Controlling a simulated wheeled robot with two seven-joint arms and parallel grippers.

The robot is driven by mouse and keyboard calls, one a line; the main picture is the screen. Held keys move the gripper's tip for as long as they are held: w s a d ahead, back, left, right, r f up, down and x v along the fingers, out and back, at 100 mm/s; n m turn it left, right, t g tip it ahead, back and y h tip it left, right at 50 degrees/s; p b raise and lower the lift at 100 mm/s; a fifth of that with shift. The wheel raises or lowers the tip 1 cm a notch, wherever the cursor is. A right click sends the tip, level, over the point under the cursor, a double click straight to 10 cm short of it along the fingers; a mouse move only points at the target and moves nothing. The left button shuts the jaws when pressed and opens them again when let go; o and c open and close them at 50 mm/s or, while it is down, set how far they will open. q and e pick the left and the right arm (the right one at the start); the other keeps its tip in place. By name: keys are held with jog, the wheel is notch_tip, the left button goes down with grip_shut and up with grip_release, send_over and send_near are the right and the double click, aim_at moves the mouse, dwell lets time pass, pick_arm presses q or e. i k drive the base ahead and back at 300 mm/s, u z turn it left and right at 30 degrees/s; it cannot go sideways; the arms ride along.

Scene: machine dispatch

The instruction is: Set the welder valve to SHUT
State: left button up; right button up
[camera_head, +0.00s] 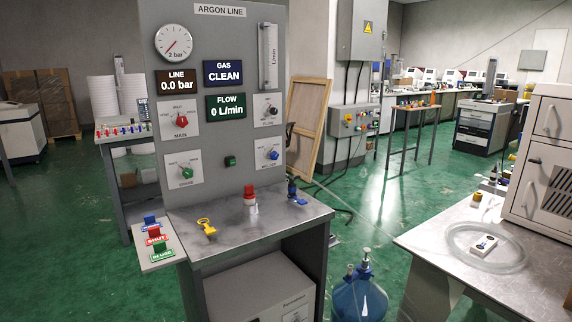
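The grey argon line panel (222,140) stands left of centre and carries several valve knobs. The lower right valve has a blue knob (273,155); its label is too small to read surely but may say WELDER. The lower left valve has a green knob (187,172), the upper left one, marked MAIN, a red knob (181,120), and the upper right one a black knob (271,109). The exact knob settings are too small to read. A red SHUT tag (155,236) sits on the small side shelf (157,260). Neither gripper is in view.
A blue bottle (359,300) stands on the floor at right. A workbench (445,240) fills the right foreground.

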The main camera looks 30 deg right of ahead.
aim_at(274, 156)
jog(key=u, duration=0.05)
jog(key=k, duration=0.75)
jog(key=z, duration=0.8)
jog(key=i, duration=0.85)
jog(key=z, duration=0.05)
